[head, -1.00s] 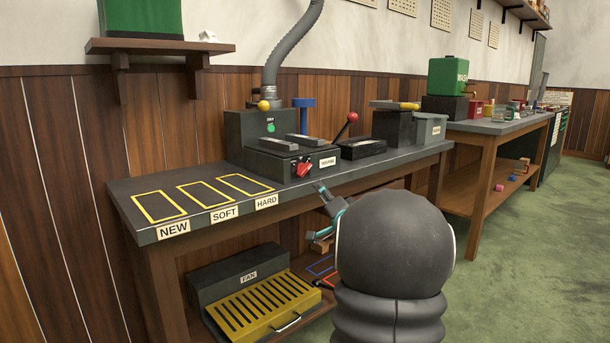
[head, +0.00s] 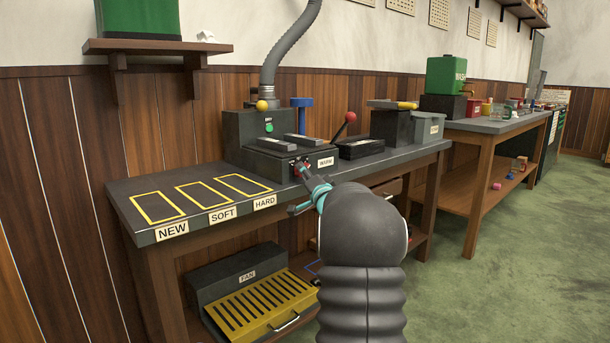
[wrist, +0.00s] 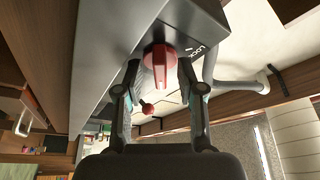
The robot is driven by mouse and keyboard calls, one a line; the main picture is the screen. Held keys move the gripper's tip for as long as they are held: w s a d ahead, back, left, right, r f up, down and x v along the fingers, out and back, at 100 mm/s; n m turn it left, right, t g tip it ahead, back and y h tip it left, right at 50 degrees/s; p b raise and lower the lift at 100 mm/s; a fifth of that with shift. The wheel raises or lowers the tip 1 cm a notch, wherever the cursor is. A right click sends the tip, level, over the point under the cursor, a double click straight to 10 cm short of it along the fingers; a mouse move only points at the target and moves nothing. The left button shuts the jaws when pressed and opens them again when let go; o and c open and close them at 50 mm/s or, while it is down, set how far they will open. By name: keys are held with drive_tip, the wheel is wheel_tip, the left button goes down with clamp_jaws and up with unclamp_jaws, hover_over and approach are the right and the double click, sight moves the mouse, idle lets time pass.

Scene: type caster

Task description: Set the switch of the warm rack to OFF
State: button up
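In the wrist view the red switch (wrist: 159,62) lies between the two fingertips of my gripper (wrist: 158,70). The fingers are apart, one on each side of the knob, with a narrow gap visible on both sides. I cannot read the switch's setting; its OFF mark is not visible.
Dark blocks (head: 302,140) lie on the rack. A red-balled lever (head: 350,117) and a dark box (head: 362,149) stand to its right. A grey hose (head: 275,70) rises behind. Yellow outlined areas (head: 202,196) on the left are empty. A FAN unit (head: 262,300) sits below.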

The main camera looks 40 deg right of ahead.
clamp_jaws()
drive_tip(key=shift+f+b, duration=0.1)
drive_tip(key=shift+b, duration=0.2)
drive_tip(key=shift+d+f+n+t+y+b, duration=0.1)
drive_tip(key=shift+n+t+y+b, duration=0.3)
drive_tip(key=shift+n+y+b, duration=1.35)
drive_tip(key=shift+d+n+t+y+b, duration=0.15)
drive_tip(key=shift+n+t+y+b, duration=0.2)
drive_tip(key=shift+n, duration=2.7)
drive_tip(key=shift+d+f+n+t+y+b, duration=0.1)
drive_tip(key=shift+n+t+y+b, duration=0.65)
drive_tip(key=shift+n, duration=1.65)
drive_tip(key=shift+n+g+y+b, duration=0.3)
drive_tip(key=shift+n+y, duration=0.1)
drive_tip(key=shift+y, duration=0.05)
